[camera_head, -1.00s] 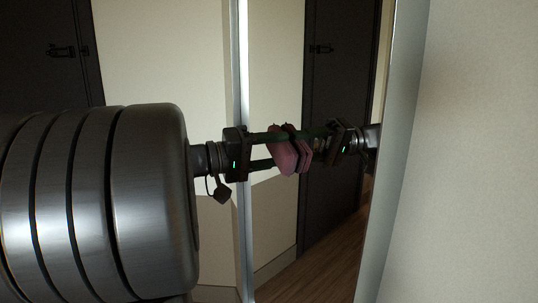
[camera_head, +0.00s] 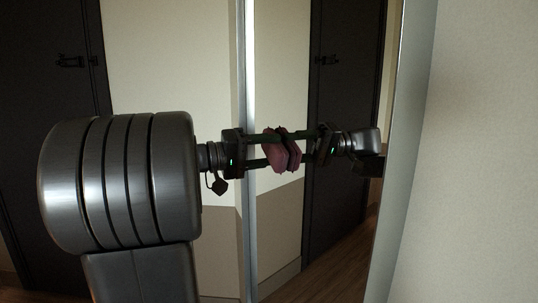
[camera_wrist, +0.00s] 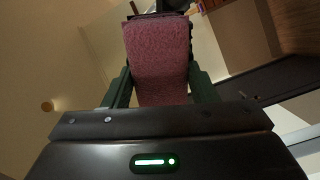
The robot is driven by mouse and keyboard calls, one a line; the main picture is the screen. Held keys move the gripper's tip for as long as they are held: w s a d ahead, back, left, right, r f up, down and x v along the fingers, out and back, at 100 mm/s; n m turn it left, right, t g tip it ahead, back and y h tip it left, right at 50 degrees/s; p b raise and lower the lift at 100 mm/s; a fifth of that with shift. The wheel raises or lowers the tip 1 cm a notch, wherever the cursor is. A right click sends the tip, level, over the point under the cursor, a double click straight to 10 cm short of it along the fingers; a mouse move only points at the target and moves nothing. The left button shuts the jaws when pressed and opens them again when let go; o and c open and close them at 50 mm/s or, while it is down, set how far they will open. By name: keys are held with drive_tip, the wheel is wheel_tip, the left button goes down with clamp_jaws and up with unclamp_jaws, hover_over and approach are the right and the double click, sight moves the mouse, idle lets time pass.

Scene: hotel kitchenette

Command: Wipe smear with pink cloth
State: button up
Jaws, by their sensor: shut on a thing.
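My gripper (camera_head: 268,150) reaches right toward a tall mirror (camera_head: 280,220) and is shut on the folded pink cloth (camera_head: 274,152). The cloth sticks out past the dark green fingers, and its outer face meets or nearly meets its reflection; I cannot tell if it touches the glass. In the wrist view the cloth (camera_wrist: 157,60) fills the space between the two fingers. I cannot make out the smear in either view.
The mirror has a bright metal edge (camera_head: 248,225) on the left and a pale frame (camera_head: 397,180) on the right. A light wall (camera_head: 480,150) stands to the right. A dark door (camera_head: 75,90) is behind at the left.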

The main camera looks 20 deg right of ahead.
drive_tip(key=shift+w, duration=0.2)
drive_tip(key=shift+a+f, duration=0.1)
drive_tip(key=shift+a, duration=0.15)
drive_tip(key=shift+a+b, duration=0.45)
drive_tip(key=shift+a, duration=2.15)
drive_tip(key=shift+a+b, duration=0.35)
drive_tip(key=shift+a, duration=1.15)
drive_tip(key=shift+w, duration=0.1)
